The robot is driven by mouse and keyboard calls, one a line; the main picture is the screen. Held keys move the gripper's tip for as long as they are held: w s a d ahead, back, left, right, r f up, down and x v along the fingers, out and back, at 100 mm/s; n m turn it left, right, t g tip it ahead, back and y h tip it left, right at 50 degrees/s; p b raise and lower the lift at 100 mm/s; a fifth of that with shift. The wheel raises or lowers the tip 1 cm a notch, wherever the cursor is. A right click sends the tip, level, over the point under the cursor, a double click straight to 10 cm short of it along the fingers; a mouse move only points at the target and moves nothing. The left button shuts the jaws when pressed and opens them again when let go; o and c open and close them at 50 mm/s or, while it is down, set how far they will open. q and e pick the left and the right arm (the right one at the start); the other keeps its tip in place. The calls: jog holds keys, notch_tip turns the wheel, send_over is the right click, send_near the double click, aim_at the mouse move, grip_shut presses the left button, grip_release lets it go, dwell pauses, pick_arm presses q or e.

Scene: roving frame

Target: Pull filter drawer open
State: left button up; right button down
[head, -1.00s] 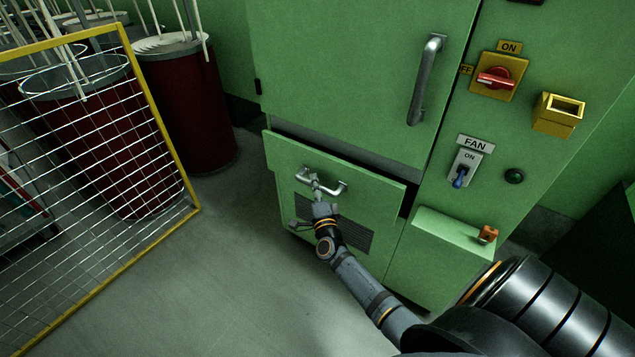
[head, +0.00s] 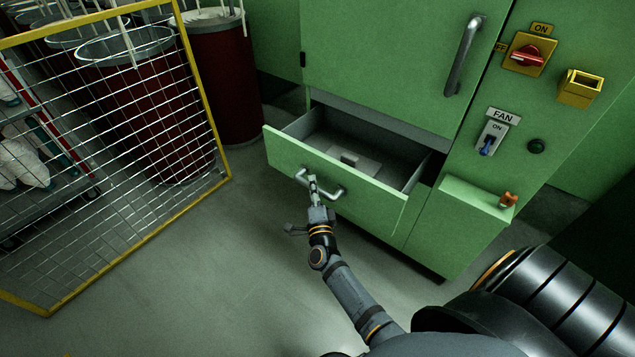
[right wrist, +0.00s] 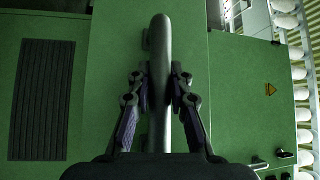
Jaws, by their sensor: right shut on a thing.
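The filter drawer (head: 340,188) is a green-fronted drawer low in the green cabinet (head: 380,60). It stands well open, and its grey inside shows with a small flat grey piece (head: 350,160) on the floor of it. My right gripper (head: 313,186) is shut on the drawer's metal bar handle (head: 336,193), near the left part of it. In the right wrist view the handle (right wrist: 160,75) runs upright between the two fingers (right wrist: 157,95). My left gripper is not in view.
A yellow-framed mesh panel (head: 223,150) stands at the left, with dark red drums (head: 222,75) behind it. A fan switch (head: 490,138), a red knob (head: 527,56) and a green ledge (head: 475,197) are on the cabinet's right. The floor (head: 210,260) before the drawer is clear.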

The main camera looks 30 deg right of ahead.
jog(key=shift+s+a, duration=0.1)
jog(key=shift+a, duration=0.1)
jog(key=c, duration=1.2)
grip_release()
jog(key=shift+s+a+f, duration=0.1)
jog(key=shift+s, duration=0.2)
jog(key=r+v, duration=0.1)
jog(key=v, duration=0.5)
jog(key=shift+s+f, duration=0.4)
jog(key=shift+f, duration=0.1)
jog(key=shift+a, duration=0.15)
